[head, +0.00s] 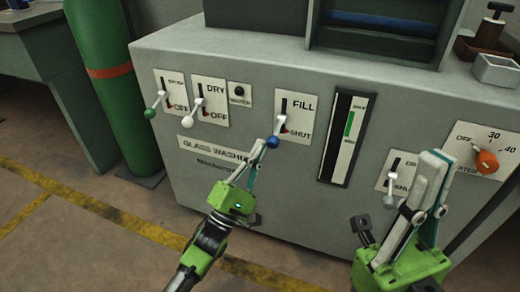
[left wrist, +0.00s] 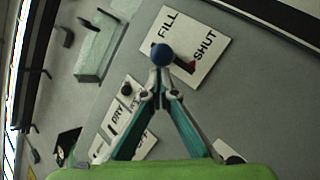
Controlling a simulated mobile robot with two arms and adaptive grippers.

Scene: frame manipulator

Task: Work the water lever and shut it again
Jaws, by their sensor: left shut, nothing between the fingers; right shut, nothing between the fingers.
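The water lever has a blue knob (head: 272,142) and sits on the FILL/SHUT plate (head: 303,122) on the front of the grey glass washer. Its knob hangs down and to the left of the slot, by the lower, SHUT end; its exact setting is hard to tell. In the left wrist view the blue knob (left wrist: 162,54) is just beyond the fingertips, close to or touching them. My left gripper (head: 264,153) is shut and empty, just below the knob. My right gripper (head: 438,160) is shut and empty, before the drain plate at the right.
Levers with a green knob (head: 150,114) and a white knob (head: 187,122) stand left of the water lever. A level gauge (head: 344,150) with a green bar is to its right. An orange dial (head: 486,161) is at far right. A green cylinder (head: 112,85) stands left of the washer.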

